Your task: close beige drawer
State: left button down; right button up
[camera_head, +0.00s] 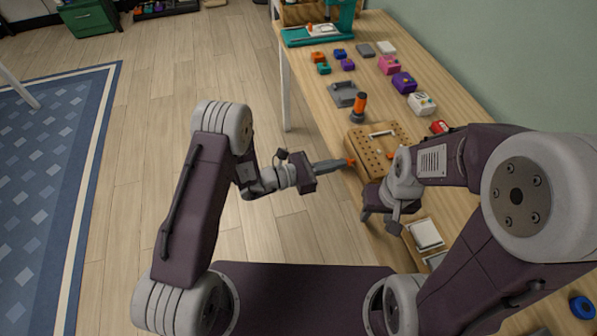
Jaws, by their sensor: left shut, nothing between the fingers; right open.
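A beige wooden box with a hole-dotted top (368,152) and a pale handle stands at the table's left edge. I cannot clearly tell which part is the beige drawer; a shallow wooden compartment with pale flat items (426,236) shows lower down, partly hidden by my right arm. My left gripper (346,163) is shut and empty, its orange-tipped fingers pointing right at the left side of the box, touching or very close. My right gripper (374,207) is open, low beside the near end of the box; its fingers are mostly hidden.
A black and orange tool (358,107), a grey tray (344,94) and several small coloured blocks (403,82) lie on the wooden table beyond the box. A teal machine (318,36) stands at the far end. The floor left of the table is clear.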

jog(key=shift+w, duration=0.15)
pick_arm(q)
jog(key=shift+d+r, duration=0.15)
jog(key=shift+r, duration=0.05)
pick_arm(e)
jog(key=shift+d, duration=0.25)
jog(key=shift+r, duration=0.15)
pick_arm(q)
jog(key=v, duration=0.9)
jog(key=shift+f, duration=0.15)
